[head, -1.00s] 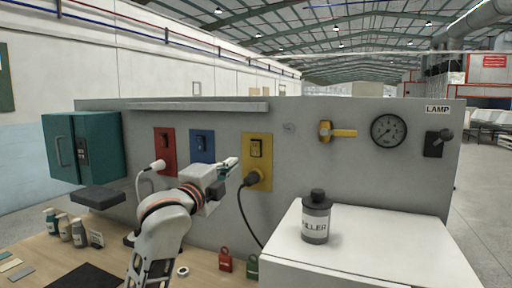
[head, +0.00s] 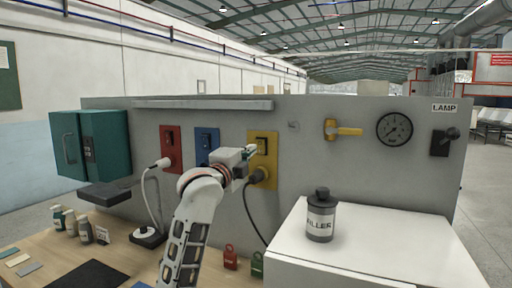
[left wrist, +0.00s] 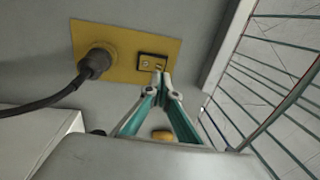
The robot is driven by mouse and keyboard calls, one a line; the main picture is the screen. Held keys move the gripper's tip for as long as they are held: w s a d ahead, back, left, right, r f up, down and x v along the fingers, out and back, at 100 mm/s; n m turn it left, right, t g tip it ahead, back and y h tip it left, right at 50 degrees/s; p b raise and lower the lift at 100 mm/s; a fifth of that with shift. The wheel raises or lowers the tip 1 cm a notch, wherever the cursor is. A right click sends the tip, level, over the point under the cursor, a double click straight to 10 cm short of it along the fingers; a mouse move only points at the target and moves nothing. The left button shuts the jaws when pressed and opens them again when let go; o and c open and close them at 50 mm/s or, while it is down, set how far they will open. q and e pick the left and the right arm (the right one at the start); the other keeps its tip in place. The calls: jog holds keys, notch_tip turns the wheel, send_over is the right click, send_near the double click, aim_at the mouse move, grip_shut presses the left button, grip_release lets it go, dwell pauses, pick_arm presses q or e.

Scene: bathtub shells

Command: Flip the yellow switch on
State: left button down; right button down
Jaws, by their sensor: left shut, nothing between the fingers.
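The yellow switch plate (head: 268,172) is on the grey wall panel, with a dark rocker switch (head: 262,144) in its upper part and a black plug with a cable (head: 260,176) in its lower part. In the left wrist view the rocker (left wrist: 151,62) sits on the yellow plate (left wrist: 122,46), beside the plug (left wrist: 96,64). My left gripper (head: 252,150) is shut and empty, its fingertips at the rocker's edge. The fingertips (left wrist: 160,78) overlap the rocker in the left wrist view; I cannot tell whether they touch it. My right gripper is not in view.
A red switch plate (head: 170,150) and a blue one (head: 206,142) are left of the yellow one. A yellow-handled valve (head: 342,130), a gauge (head: 394,129) and a lamp switch (head: 444,141) are to the right. A filler bottle (head: 321,216) stands on a white cabinet (head: 385,240).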

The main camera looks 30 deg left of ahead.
aim_at(260, 142)
pick_arm(q)
jog(key=w, duration=0.4)
jog(key=shift+w+a+r, duration=0.1)
jog(key=shift+w+r, duration=0.15)
jog(key=shift+r, duration=0.05)
jog(key=shift+w, duration=0.1)
